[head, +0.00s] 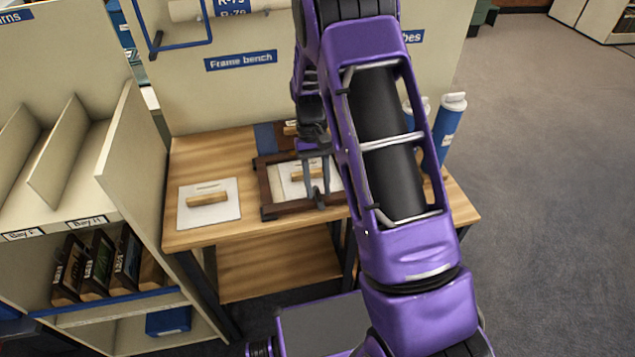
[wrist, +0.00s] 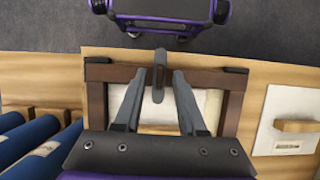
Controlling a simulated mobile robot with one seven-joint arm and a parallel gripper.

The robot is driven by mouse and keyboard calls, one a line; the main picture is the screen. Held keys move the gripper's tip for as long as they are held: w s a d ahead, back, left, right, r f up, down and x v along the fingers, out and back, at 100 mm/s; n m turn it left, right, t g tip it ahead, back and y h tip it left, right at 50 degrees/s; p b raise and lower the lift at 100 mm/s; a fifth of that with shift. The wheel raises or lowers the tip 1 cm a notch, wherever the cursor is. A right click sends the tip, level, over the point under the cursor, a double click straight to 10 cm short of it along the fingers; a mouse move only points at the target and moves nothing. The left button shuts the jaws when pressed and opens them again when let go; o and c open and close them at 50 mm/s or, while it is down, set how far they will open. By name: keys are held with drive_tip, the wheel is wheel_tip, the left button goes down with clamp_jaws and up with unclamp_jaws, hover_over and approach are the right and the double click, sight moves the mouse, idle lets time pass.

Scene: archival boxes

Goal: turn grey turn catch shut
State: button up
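A dark brown wooden frame (head: 268,193) lies on the bench, with a white panel inside it; both show in the wrist view, the frame (wrist: 97,100) and the panel (wrist: 206,100). A grey turn catch (wrist: 158,80) sits on the frame's rail nearest my base. It points across the rail, its end over the panel. My gripper (wrist: 158,74) is open, one finger on each side of the catch, with a gap visible on both sides. In the head view my gripper (head: 317,190) is over the frame's near rail, and the catch cannot be made out clearly.
A white panel with a wooden handle (head: 208,198) lies on the bench (head: 190,236), left of the frame. Blue tubes (head: 449,122) stand at the right. A shelf unit (head: 137,150) with boxes is beside the bench's left end. A back board (head: 245,95) rises behind.

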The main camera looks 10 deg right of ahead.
drive_tip(key=p+v, duration=0.1)
drive_tip(key=v, duration=1.6)
drive_tip(key=shift+r, duration=0.15)
drive_tip(key=shift+w, duration=0.15)
